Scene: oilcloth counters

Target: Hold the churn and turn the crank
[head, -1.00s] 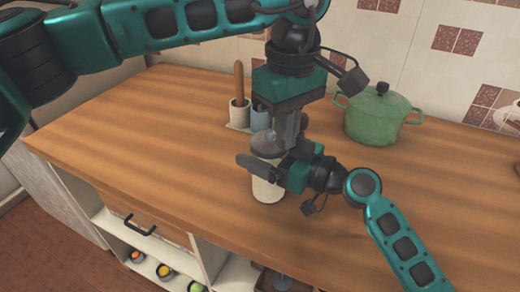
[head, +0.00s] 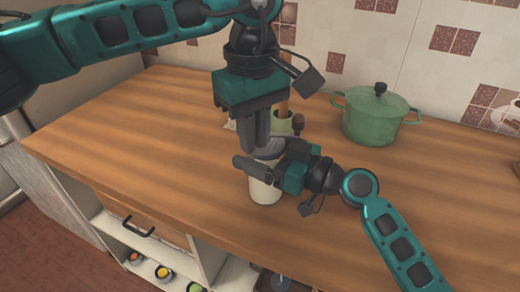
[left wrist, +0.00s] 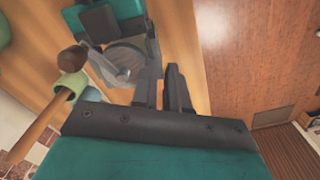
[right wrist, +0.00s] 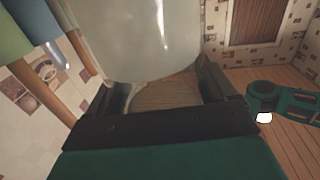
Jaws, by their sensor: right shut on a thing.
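The churn (head: 265,191) is a pale cylinder with a grey lid, upright on the wooden counter. My right gripper (head: 257,170) is shut around its upper body; the right wrist view shows the churn (right wrist: 140,40) between the fingers. The crank's dark brown knob (head: 298,122) stands at the lid's far right side; it also shows in the left wrist view (left wrist: 72,58). My left gripper (head: 256,140) points down just above the lid, apart from the knob. Its fingers (left wrist: 165,80) have a narrow gap with nothing between them. It hides part of the lid.
A green lidded pot (head: 375,118) stands at the back right. A pale green holder (head: 283,126) with a wooden handle is behind the churn, partly hidden by my left gripper. The wooden counter (head: 150,125) is clear at left. Open shelves lie below its front edge.

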